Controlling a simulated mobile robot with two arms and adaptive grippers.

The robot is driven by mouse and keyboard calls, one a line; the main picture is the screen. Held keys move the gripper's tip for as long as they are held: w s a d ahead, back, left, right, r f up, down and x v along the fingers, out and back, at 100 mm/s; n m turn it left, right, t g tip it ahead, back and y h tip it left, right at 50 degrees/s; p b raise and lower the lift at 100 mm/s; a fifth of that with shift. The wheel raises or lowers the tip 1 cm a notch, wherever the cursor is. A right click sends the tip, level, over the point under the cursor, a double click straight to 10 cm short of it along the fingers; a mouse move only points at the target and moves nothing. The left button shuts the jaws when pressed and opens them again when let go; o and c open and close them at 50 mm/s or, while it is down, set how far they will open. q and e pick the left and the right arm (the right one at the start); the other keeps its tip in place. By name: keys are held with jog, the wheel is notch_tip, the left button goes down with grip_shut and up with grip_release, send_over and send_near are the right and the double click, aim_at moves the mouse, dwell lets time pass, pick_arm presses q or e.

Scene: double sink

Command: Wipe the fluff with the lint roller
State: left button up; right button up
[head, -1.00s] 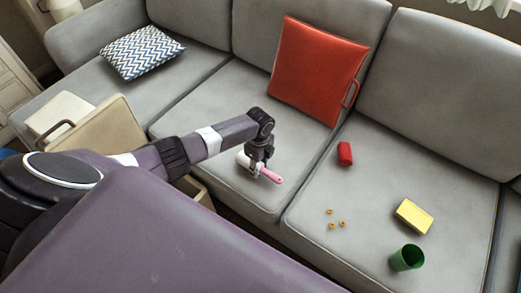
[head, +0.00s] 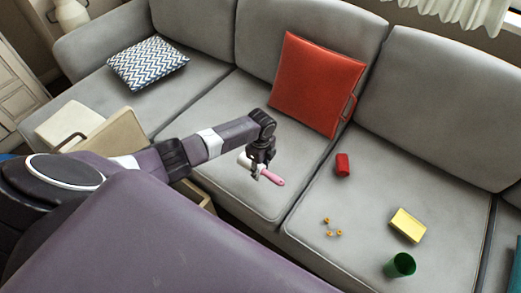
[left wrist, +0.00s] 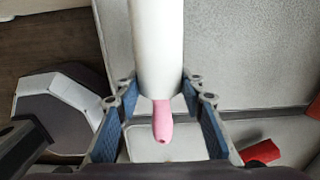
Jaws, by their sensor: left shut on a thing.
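The lint roller (head: 270,176) has a pink handle and a white roller end. My left gripper (head: 259,168) is shut on it and holds it over the middle part of the grey sofa. In the left wrist view the white roller (left wrist: 156,45) and pink handle (left wrist: 162,120) lie between the two fingers of my gripper (left wrist: 160,90). Several small orange bits (head: 332,230) lie on the right seat cushion, apart from the roller; I cannot tell whether they are the fluff. My right gripper is not in view.
The right seat also holds a red roll-like object (head: 342,165), a yellow block (head: 408,225) and a green cup (head: 399,265). A red bag or cushion (head: 318,85) leans on the backrest. A zigzag pillow (head: 148,63) lies at left. A beige box (head: 115,135) stands in front.

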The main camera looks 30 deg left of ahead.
aim_at(261, 166)
pick_arm(q)
notch_tip(261, 166, up, 3)
jog(key=p, duration=0.3)
dwell(0.4)
